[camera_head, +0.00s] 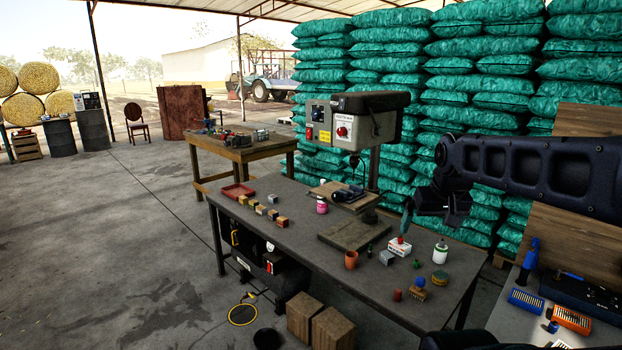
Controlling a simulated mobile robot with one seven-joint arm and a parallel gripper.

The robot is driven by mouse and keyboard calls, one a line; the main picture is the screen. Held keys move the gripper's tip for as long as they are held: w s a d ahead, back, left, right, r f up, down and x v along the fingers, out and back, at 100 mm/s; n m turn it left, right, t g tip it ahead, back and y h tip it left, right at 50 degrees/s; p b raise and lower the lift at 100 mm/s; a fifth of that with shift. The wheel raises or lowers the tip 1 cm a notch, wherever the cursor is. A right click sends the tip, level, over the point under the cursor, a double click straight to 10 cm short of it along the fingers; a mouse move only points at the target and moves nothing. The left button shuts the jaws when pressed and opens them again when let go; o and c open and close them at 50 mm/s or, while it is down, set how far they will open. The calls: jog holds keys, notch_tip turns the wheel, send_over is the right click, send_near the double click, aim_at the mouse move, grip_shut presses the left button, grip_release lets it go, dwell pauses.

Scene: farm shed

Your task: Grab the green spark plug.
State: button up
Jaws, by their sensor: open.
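My gripper (434,213) hangs from my dark arm on the right, above the back right part of the grey workbench (300,228). It is open, and I see nothing held in it. Two small green things stand on the bench below and left of it: one (369,250) beside the orange cup, and one (416,264) in front of the white-and-red box. Both are too small to tell which is the green spark plug.
A drill press (352,120) stands at the bench's back. Around the green things are an orange cup (351,260), a grey block (387,257), a white-and-red box (399,246), a white jar (440,252) and a yellow-and-green tin (439,278).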

jog(key=c, duration=1.3)
